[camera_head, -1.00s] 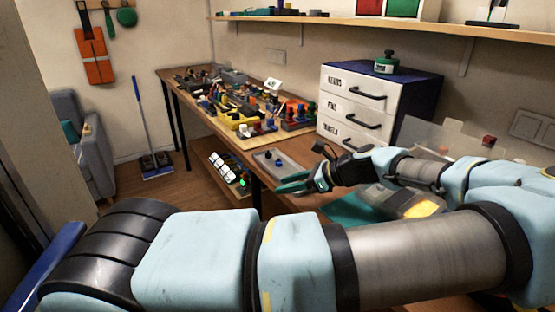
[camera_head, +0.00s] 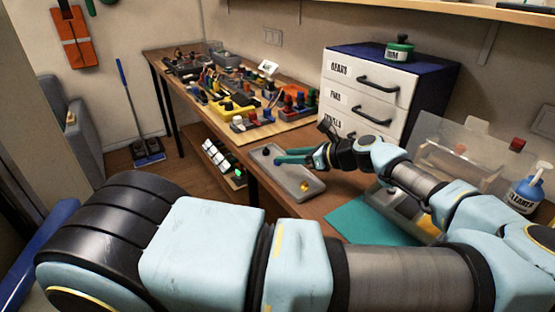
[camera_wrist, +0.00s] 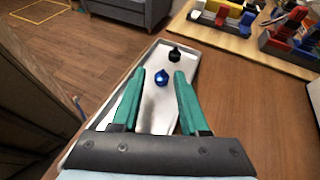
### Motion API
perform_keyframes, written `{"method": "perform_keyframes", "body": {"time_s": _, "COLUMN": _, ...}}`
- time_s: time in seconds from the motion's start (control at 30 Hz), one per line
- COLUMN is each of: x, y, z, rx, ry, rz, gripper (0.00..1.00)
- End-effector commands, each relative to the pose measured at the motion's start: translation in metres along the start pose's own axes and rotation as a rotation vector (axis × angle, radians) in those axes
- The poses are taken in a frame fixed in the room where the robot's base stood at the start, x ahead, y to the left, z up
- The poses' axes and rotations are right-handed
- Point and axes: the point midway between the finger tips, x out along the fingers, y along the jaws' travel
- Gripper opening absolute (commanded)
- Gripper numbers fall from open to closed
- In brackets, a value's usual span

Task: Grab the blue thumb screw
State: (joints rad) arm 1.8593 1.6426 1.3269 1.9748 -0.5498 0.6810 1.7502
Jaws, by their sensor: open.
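The blue thumb screw (camera_wrist: 162,78) lies in a shallow grey tray, seen in the wrist view between and slightly beyond my fingertips. My gripper (camera_wrist: 160,76) is open, with its two teal fingers over the tray on either side of the blue screw, and no contact is visible. In the head view my gripper (camera_head: 277,157) is above the tray's far part, and its fingers hide the blue screw. The grey tray (camera_head: 312,186) lies on the wooden bench. A black thumb screw (camera_wrist: 174,54) sits farther along the tray.
A yellow, brass-coloured piece (camera_head: 304,186) is at the tray's near end. A board with colourful parts (camera_head: 262,131) stands beyond. A white drawer unit (camera_head: 365,90) is behind my gripper. A teal mat (camera_head: 352,222) lies nearer.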

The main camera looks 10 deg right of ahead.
Motion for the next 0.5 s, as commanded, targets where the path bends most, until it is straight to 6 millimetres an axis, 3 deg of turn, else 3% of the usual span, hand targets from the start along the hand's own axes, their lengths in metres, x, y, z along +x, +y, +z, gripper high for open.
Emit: {"method": "perform_keyframes", "body": {"time_s": 0.5, "x": 0.05, "y": -0.006, "z": -0.004, "rx": -0.001, "ry": 0.0, "rz": 0.0, "gripper": 0.44}}
